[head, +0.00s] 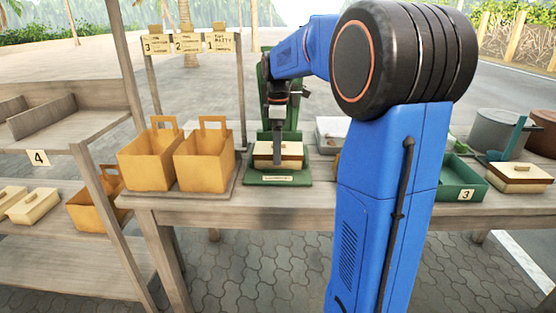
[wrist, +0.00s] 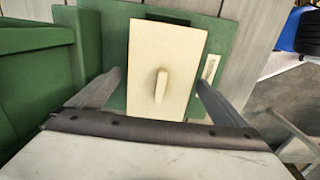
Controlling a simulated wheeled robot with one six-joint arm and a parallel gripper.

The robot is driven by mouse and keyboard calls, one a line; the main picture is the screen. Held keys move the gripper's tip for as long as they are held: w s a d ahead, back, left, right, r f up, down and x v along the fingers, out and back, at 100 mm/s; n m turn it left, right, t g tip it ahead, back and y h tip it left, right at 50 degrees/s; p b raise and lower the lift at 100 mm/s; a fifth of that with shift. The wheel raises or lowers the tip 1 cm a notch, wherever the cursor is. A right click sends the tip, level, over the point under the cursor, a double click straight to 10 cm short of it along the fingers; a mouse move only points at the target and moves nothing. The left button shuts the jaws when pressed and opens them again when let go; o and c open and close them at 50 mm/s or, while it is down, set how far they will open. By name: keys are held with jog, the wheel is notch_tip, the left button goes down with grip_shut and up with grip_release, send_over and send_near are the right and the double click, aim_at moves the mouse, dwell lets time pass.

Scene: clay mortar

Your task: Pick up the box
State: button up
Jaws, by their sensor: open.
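A box with a cream lid and a brown band (head: 292,151) sits on a green stand (head: 300,180) on the wooden table. In the wrist view the lid (wrist: 180,50) shows from above, with a small raised handle in its middle. My gripper (head: 278,156) points down at this box. In the wrist view my gripper (wrist: 159,78) is open, with one finger at each side of the lid. Nothing is lifted. Whether the fingers touch the box sides I cannot tell.
Two tan bags (head: 147,162) (head: 204,160) stand left of the stand. A green tray (head: 462,194) marked 3, another cream-lidded box (head: 518,178) and a grey pot (head: 497,130) are at the right. A green upright (wrist: 40,70) rises close beside the box. Cream boxes lie on the left shelf.

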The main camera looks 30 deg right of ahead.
jog(key=shift+f, duration=0.5)
jog(key=c, duration=1.2)
notch_tip(320, 180, up, 10)
jog(key=shift+r, duration=0.1)
